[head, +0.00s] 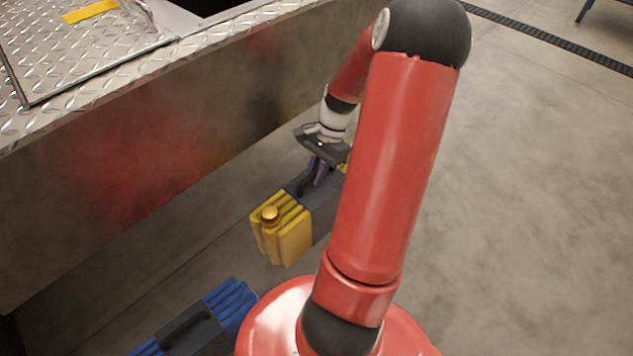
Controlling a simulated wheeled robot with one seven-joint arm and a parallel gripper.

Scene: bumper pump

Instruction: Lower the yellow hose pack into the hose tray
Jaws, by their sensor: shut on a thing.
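The yellow hose pack (290,240) has folded yellow layers, a brass-coloured round fitting on its end and a dark grey band with a handle. It is beside the bumper's side face, lower in the picture than the bumper's top. My gripper (318,173) is shut on the pack at its dark handle, with purple fingers pointing down. My red arm hides the pack's right part. I cannot tell whether the pack touches the floor. A dark opening (215,5), cut off by the top edge, shows in the bumper's top; I cannot tell whether it is the hose tray.
A blue hose pack (235,298) with a dark band lies at the lower left. The metal bumper (130,185) runs diagonally across the left, with a tread-plate top (75,55) and a yellow strip (90,11). The concrete floor (530,200) at the right is clear.

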